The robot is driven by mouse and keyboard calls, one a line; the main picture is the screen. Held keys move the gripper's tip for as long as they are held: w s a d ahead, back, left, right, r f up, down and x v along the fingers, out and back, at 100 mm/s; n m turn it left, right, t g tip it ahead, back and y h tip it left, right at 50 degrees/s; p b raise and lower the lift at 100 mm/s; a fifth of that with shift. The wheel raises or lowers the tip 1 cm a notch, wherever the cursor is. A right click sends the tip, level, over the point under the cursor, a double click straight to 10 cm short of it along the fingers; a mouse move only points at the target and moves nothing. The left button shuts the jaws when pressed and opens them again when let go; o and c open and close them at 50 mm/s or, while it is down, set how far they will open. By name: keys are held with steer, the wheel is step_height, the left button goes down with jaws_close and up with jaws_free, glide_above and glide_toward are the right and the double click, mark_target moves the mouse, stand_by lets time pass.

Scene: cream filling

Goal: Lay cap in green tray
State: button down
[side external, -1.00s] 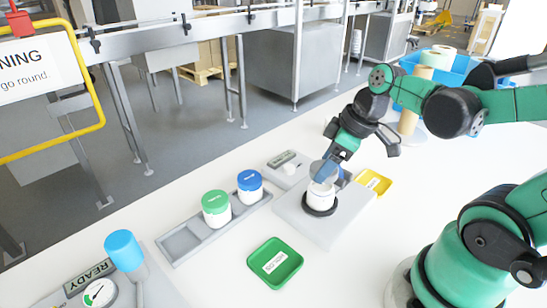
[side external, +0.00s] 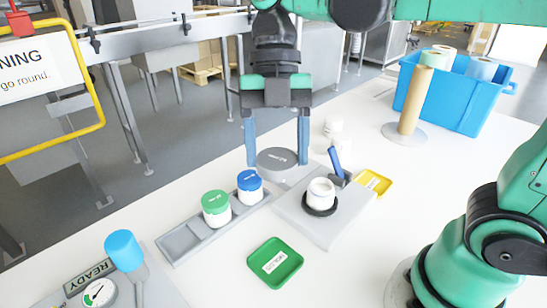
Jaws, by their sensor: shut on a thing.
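My gripper (side external: 277,155) hangs in the middle of the side external view, its two blue fingers closed on a round grey cap (side external: 277,163). It holds the cap flat, apparently above the table, to the left of and behind the white jar. The white jar (side external: 320,192) stands upright in a dark ring on a light grey plate (side external: 343,222), with no cap on it. The green tray (side external: 291,271) lies on the table in front, with a white label inside and no cap in it.
A grey rack (side external: 180,243) holds a green-lidded jar (side external: 216,208) and a blue-lidded jar (side external: 250,186). A blue-handled tool (side external: 336,161) and a yellow tray (side external: 380,190) are by the plate. A blue bin (side external: 450,100) and a cardboard roll post (side external: 409,100) stand back right.

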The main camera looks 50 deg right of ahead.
mark_target(276, 266)
steer(key=shift+s+a+n, duration=0.15)
steer(key=shift+a+n, duration=0.15)
steer(key=shift+n, duration=0.2)
step_height(276, 266, down, 20)
steer(key=shift+r, duration=0.25)
steer(key=shift+f, duration=0.1)
steer(key=shift+c, duration=1.7)
jaws_free()
